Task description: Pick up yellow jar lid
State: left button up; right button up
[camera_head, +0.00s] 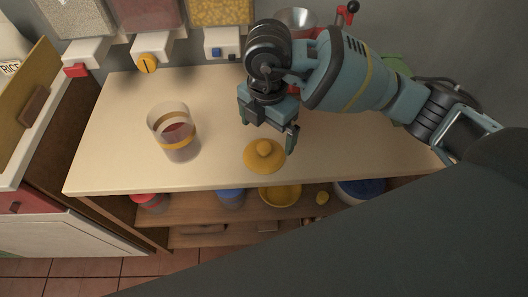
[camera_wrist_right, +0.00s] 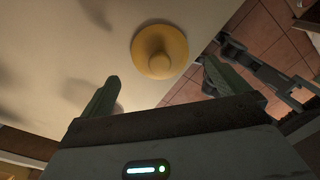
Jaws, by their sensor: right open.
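The yellow jar lid (camera_head: 264,156) lies on the counter near its front edge, with its round knob facing up. In the right wrist view the lid (camera_wrist_right: 159,51) shows beyond the fingertips, between their lines and a little right of middle. My right gripper (camera_head: 270,136) is open above and just behind the lid, with nothing between its fingers. Its two fingers (camera_wrist_right: 158,80) show apart in the right wrist view. A glass jar (camera_head: 174,132) with an orange band stands upright on the counter to the left of the lid. My left gripper is not in view.
Dispensers with red, yellow and blue knobs (camera_head: 147,63) line the back wall. A shelf under the counter (camera_head: 205,209) holds a yellow bowl (camera_head: 281,195) and blue and red-topped items. The counter between jar and lid (camera_head: 220,150) is clear.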

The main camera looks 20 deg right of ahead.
aim_at(264, 146)
jog(key=shift+s+a+f, duration=0.1)
jog(key=shift+a+f, duration=0.1)
jog(key=shift+f, duration=1.6)
jog(key=shift+a+f, duration=0.15)
jog(key=shift+f, duration=1.6)
jog(key=c, duration=0.7)
jog(key=shift+o, duration=0.2)
jog(key=shift+r, duration=0.1)
jog(key=shift+r, duration=0.45)
jog(key=r, duration=0.2)
jog(key=shift+s+r, duration=0.3)
jog(key=shift+s, duration=0.1)
jog(key=s+r, duration=0.1)
jog(key=s, duration=1.4)
jog(key=shift+d+r, duration=0.2)
jog(key=shift+d, duration=0.05)
